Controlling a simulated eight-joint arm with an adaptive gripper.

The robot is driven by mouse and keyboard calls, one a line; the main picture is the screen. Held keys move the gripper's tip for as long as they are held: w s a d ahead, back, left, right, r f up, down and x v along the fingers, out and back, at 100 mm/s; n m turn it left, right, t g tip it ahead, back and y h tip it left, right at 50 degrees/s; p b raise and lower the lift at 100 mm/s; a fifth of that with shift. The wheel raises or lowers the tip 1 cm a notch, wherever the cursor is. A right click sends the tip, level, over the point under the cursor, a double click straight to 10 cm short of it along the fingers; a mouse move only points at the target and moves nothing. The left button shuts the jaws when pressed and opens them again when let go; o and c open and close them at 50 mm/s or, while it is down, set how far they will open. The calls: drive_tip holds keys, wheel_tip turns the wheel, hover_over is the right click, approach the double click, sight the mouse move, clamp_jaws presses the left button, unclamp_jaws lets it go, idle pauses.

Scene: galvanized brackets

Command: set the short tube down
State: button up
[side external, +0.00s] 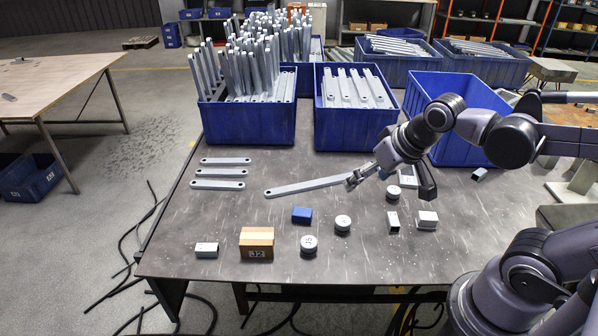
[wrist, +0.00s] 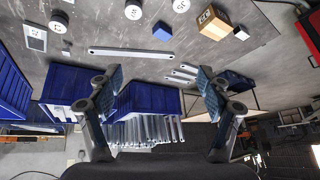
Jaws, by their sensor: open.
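Several short grey pieces stand or lie on the table. A short square tube with a dark open end (side external: 393,222) stands right of centre in the side view. A similar pale piece (side external: 427,220) is to its right, and another (side external: 206,250) lies at the front left. I cannot tell which is the task's short tube. My gripper (side external: 354,181) is open above the table by the right end of a long flat bracket (side external: 308,187). In the wrist view my fingers (wrist: 161,78) are wide apart with nothing between them, and the bracket (wrist: 130,53) lies beyond them.
Blue bins of upright bars (side external: 247,122) and flat bars (side external: 354,127) line the back, beside an emptier bin (side external: 418,97). Three brackets (side external: 220,173) lie at left. A cardboard box (side external: 257,243), blue block (side external: 302,215) and pale discs (side external: 342,224) are in front. The front-left surface has free room.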

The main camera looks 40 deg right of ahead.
drive_tip(key=n, duration=0.1)
drive_tip(key=s+a+n, duration=0.1)
drive_tip(key=n+t, duration=0.1)
drive_tip(key=shift+s+a+r+y, duration=0.15)
drive_tip(key=shift+a+r+y, duration=0.15)
drive_tip(key=shift+a, duration=0.1)
drive_tip(key=shift+f, duration=0.1)
idle(1.9)
drive_tip(key=o, duration=0.4)
drive_tip(key=shift+d, duration=0.1)
drive_tip(key=shift+o, duration=0.2)
drive_tip(key=w+d+r+m+g+h, duration=0.1)
drive_tip(key=w+d+r+m+g, duration=0.2)
drive_tip(key=d, duration=0.5)
drive_tip(key=w+d+r+m+g, duration=0.1)
drive_tip(key=w+d+r+m, duration=0.1)
drive_tip(key=w+d+r, duration=0.45)
drive_tip(key=d+f+m+g+y, duration=0.1)
drive_tip(key=d+f+m+g, duration=0.2)
drive_tip(key=d, duration=1.5)
wheel_tip(320, 180, down, 9)
drive_tip(key=shift+s+a+m, duration=0.3)
drive_tip(key=shift+m, duration=0.1)
